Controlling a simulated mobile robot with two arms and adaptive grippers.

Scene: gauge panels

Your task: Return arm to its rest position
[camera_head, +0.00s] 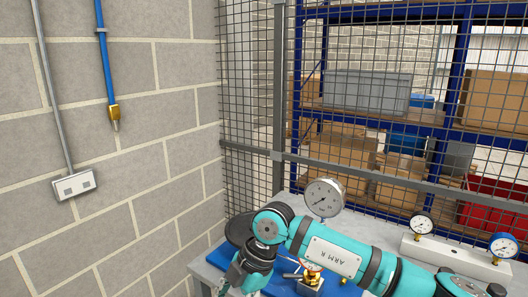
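My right arm (335,256), teal and black with a label that seems to read "ARM R", comes in from the lower right and reaches left across the table. Its dark gripper (232,282) points down at the bottom edge of the picture, left of the brass fitting. Its fingers are small and partly cut off, so I cannot tell whether they are open or shut. My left gripper is not in view.
A grey table (372,227) carries a large round gauge (324,198) behind the arm, a brass fitting (309,279) in front of it, and a white block (455,257) with two small gauges at right. A mesh fence (252,100) and block wall (150,160) stand behind.

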